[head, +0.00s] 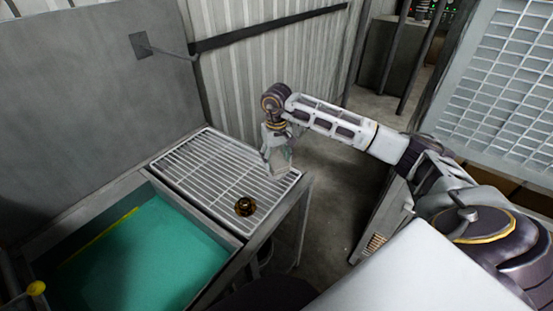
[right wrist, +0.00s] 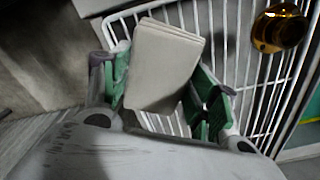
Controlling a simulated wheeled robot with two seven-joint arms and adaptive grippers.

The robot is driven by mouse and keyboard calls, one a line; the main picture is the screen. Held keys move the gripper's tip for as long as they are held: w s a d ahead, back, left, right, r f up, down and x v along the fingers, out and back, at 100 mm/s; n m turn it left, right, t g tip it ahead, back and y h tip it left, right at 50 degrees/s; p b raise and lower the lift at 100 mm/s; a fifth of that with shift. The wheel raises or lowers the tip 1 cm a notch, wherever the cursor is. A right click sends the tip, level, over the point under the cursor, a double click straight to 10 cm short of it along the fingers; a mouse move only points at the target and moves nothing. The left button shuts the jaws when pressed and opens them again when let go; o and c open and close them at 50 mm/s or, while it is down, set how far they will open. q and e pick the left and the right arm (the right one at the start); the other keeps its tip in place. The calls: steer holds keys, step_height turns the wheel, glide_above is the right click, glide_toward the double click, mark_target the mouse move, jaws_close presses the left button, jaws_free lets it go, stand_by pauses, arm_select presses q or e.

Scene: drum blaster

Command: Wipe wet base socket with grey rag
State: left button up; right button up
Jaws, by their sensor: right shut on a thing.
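The grey rag (right wrist: 165,62) is folded into a flat pad in the right wrist view. My right gripper (right wrist: 160,85) is shut on it, with a green-padded finger on each side. In the head view my right gripper (head: 275,150) hangs over the right edge of a white wire rack, the rag (head: 280,160) between its fingers. The base socket (head: 245,207), a small round brass-coloured piece with a dark centre, sits on the rack, in front of the gripper and apart from it. It also shows at the top right of the right wrist view (right wrist: 279,28). Wetness cannot be made out. My left gripper is not in view.
The white wire rack (head: 200,165) lies beside a sink-like basin of teal liquid (head: 150,255) with a yellow strip across it. A grey wall panel stands behind. Open floor (head: 335,200) lies right of the rack. A pale grille panel (head: 500,75) stands at the far right.

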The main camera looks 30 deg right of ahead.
steer(key=shift+w, duration=0.15)
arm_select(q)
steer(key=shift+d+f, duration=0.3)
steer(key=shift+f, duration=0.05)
arm_select(e)
steer(key=shift+w+d, duration=0.15)
steer(key=shift+w, duration=0.8)
steer(key=shift+s, duration=0.15)
arm_select(q)
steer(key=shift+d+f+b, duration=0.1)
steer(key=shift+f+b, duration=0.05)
steer(key=shift+b, duration=0.3)
arm_select(e)
steer(key=shift+s+a, duration=0.2)
steer(key=shift+s, duration=0.85)
steer(key=shift+s+a, duration=0.15)
steer(key=shift+s, duration=0.85)
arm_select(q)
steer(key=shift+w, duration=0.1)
arm_select(e)
steer(key=shift+w, duration=0.2)
